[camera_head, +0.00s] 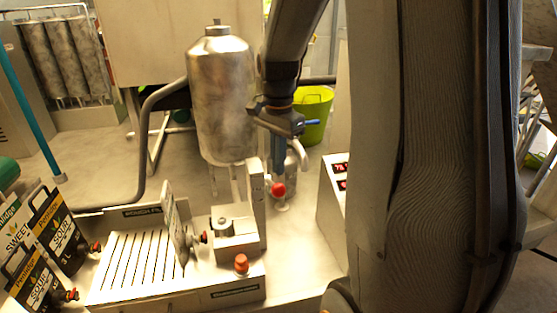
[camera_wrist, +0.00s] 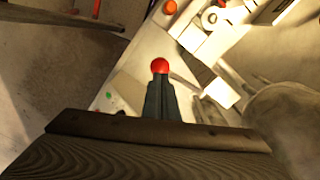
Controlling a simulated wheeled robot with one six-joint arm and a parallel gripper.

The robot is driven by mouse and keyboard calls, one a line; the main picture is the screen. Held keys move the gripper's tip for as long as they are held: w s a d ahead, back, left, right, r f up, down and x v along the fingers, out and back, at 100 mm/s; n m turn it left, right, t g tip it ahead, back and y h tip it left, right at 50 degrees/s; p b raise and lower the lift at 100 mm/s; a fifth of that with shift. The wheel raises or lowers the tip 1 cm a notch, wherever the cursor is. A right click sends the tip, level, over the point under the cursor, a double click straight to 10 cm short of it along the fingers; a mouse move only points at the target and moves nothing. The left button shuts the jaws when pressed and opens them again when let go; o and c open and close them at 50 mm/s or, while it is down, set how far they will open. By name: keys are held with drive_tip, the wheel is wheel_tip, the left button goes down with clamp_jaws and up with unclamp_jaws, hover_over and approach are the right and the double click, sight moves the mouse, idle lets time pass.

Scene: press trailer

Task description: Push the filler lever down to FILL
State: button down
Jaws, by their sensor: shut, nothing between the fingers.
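The filler lever's red ball knob (camera_head: 278,189) shows in the head view, to the right of the filler's upright post. It also shows in the wrist view (camera_wrist: 160,66), right at the end of my fingers. My gripper (camera_head: 278,176) points down with its fingers shut and empty, its tips just above or on the knob. In the wrist view my gripper (camera_wrist: 161,82) overlaps the knob's lower edge, so I cannot tell whether they touch. The lever's arm is mostly hidden, and no FILL mark is readable.
A steel tank (camera_head: 222,100) stands behind the filler. A slatted tray (camera_head: 140,262) and a red button (camera_head: 241,262) lie front left. Printed pouches (camera_head: 62,235) stand at far left. A box with red displays (camera_head: 335,205) is close on the right. A green bucket (camera_head: 312,115) stands behind.

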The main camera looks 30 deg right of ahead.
sight(280, 188)
drive_tip(key=shift+f+b, duration=1.7)
drive_tip(key=shift+f, duration=0.25)
drive_tip(key=shift+s+a+f+b, duration=0.1)
drive_tip(key=shift+s+f+b, duration=0.2)
drive_tip(key=shift+f+b, duration=0.4)
drive_tip(key=shift+s+a+f+b, duration=0.1)
drive_tip(key=shift+s+f+b, duration=0.25)
drive_tip(key=shift+f, duration=0.55)
drive_tip(key=shift+s+f+b, duration=0.15)
drive_tip(key=shift+f+b, duration=0.75)
drive_tip(key=shift+f, duration=0.95)
wheel_tip(280, 188, up, 10)
drive_tip(key=p, duration=0.8)
drive_tip(key=shift+r, duration=0.1)
